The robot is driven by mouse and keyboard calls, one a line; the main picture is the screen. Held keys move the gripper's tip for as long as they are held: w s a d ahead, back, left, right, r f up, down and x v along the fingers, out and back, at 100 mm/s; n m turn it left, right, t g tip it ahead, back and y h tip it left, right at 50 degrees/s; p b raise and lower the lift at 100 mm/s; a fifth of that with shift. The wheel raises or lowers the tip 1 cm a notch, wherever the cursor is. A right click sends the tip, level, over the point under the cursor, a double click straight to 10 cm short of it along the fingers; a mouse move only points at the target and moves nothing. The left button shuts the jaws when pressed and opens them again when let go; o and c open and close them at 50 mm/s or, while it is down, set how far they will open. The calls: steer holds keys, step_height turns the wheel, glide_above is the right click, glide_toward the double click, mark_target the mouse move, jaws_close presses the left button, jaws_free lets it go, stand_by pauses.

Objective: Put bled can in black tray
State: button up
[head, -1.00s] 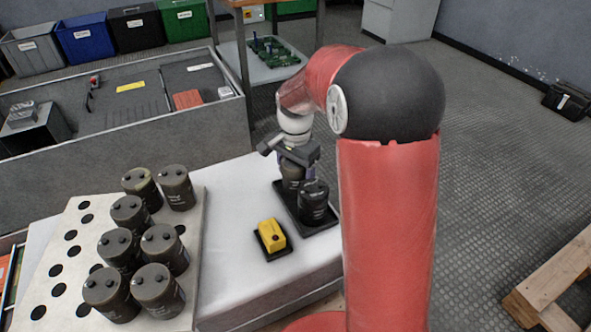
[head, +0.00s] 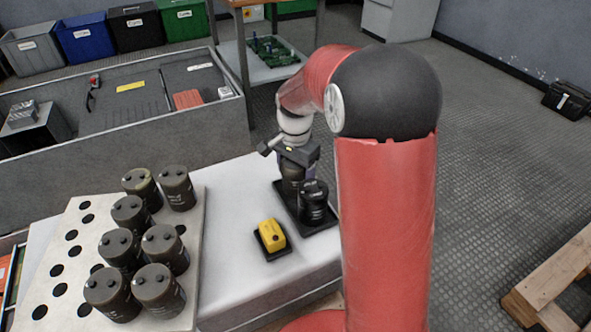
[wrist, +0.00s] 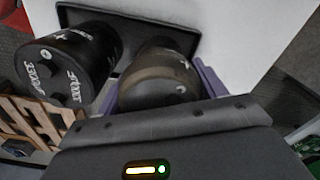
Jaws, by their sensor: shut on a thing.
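My gripper (head: 297,158) is over the black tray (head: 284,197) on the white table. It is shut on a dark can (head: 292,178), which is upright at the tray's back part. In the wrist view this can (wrist: 158,78) sits between the purple fingers, with the black tray (wrist: 125,14) behind it. I cannot tell whether its base touches the tray floor. A second black can (head: 314,203) stands in the tray in front of it and shows at left in the wrist view (wrist: 62,68). The held can looks browner than that one.
A white board (head: 80,240) with round holes holds several dark cans (head: 160,290) at left. A yellow block-shaped device (head: 271,235) sits on a small black pad in front of the tray. My red arm hides the table's right side. A wooden pallet (head: 555,285) lies on the floor at right.

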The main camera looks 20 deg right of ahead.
steer(key=shift+f+b, duration=0.3)
steer(key=shift+f, duration=0.3)
stand_by(0.8)
steer(key=o, duration=1.4)
step_height(320, 180, up, 8)
steer(key=shift+p, duration=0.5)
steer(key=s+r+n+t, duration=0.2)
steer(key=s+n, duration=0.1)
steer(key=s, duration=0.5)
steer(key=s+r+n+t+p, duration=0.1)
steer(key=s+r+n, duration=0.2)
steer(key=s, duration=0.5)
steer(key=s+r+n+t, duration=0.2)
steer(key=s+r+n, duration=0.1)
steer(key=s, duration=0.5)
steer(key=shift+s+n+t, duration=0.2)
steer(key=shift+n+t, duration=0.1)
steer(key=shift+n, duration=0.6)
